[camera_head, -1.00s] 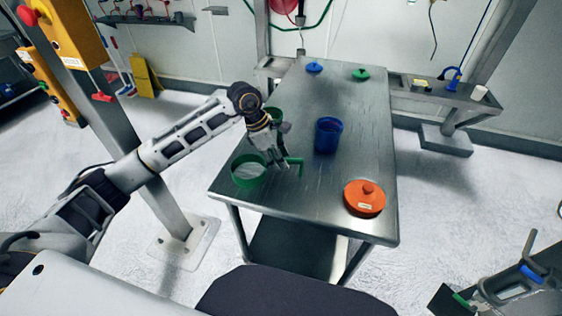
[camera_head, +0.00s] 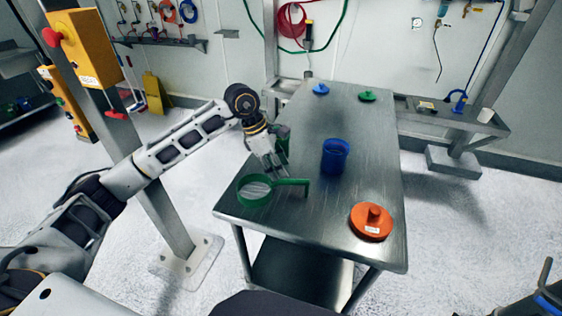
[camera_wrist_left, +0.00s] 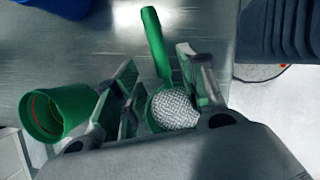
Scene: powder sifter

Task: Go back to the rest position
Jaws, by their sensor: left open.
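My left gripper (camera_head: 274,166) is open above the left side of the steel table. A green sieve (camera_head: 242,194) with a pale mesh lies near the table's front left, its handle pointing right. In the left wrist view, the sieve's mesh (camera_wrist_left: 177,109) shows beyond and between the spread fingers (camera_wrist_left: 160,98), and its handle (camera_wrist_left: 154,42) runs up the picture. I cannot tell if a finger touches it. A green cup (camera_wrist_left: 63,110) is beside the fingers in the wrist view; in the head view it is partly hidden behind the gripper. My right gripper is not in view.
The steel table (camera_head: 300,225) also holds a blue container (camera_head: 335,157), an orange lid (camera_head: 371,224), a blue lid (camera_head: 320,89) and a green lid (camera_head: 367,96). A grey post with a yellow box (camera_head: 82,50) stands left, near my arm.

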